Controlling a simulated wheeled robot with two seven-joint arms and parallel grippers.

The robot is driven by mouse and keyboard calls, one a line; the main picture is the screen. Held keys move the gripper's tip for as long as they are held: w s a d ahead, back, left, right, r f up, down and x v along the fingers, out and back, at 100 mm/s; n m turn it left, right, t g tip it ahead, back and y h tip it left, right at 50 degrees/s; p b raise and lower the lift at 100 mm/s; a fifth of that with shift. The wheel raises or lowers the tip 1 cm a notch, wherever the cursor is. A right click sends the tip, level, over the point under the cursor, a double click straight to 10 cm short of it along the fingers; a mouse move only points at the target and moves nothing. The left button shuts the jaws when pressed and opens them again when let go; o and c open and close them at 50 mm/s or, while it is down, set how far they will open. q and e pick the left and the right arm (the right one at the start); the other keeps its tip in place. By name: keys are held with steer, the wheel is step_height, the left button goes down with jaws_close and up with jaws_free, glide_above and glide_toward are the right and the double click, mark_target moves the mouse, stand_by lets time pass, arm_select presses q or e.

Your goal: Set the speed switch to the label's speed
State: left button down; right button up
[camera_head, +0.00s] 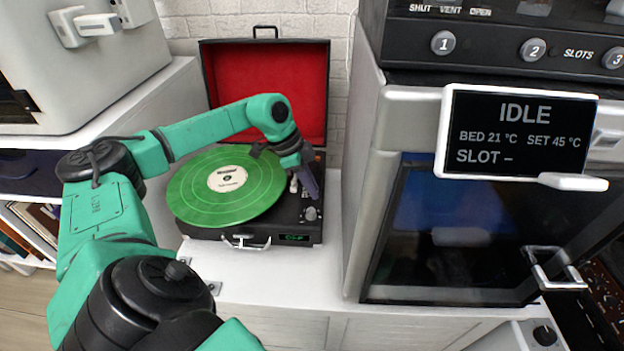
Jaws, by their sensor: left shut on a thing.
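The record player (270,232) is an open black case with a red-lined lid (268,90). A green record (228,186) with a pale label (227,179) lies on its platter; the label's print is too small to read. My left gripper (311,191) reaches down over the right side of the deck, beside the record. It is shut on a small part there, which looks like the speed switch, though the fingers hide it. A round silver knob (311,213) shows just below the fingertips. A small green display (294,237) is on the front, not clearly legible. My right gripper is out of view.
A large grey machine (365,190) with a dark glass door and a screen (519,132) reading IDLE stands close on the right. A pale cabinet (85,60) is at left. The white counter (262,288) is clear in front.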

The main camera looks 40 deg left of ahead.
arm_select(q)
steer(key=c, duration=0.9)
jaws_free()
steer(key=shift+s+d, duration=0.15)
steer(key=shift+s, duration=0.05)
steer(key=shift+r, duration=0.15)
steer(key=p+v, duration=0.1)
steer(key=v, duration=0.5)
steer(key=shift+r+p, duration=0.2)
steer(key=shift+p, duration=0.2)
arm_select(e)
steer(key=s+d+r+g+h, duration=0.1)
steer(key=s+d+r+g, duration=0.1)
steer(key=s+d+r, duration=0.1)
arm_select(q)
steer(key=p+v, duration=0.1)
steer(key=v, duration=0.7)
steer(key=shift+f+p, duration=0.1)
steer(key=shift+p, duration=0.25)
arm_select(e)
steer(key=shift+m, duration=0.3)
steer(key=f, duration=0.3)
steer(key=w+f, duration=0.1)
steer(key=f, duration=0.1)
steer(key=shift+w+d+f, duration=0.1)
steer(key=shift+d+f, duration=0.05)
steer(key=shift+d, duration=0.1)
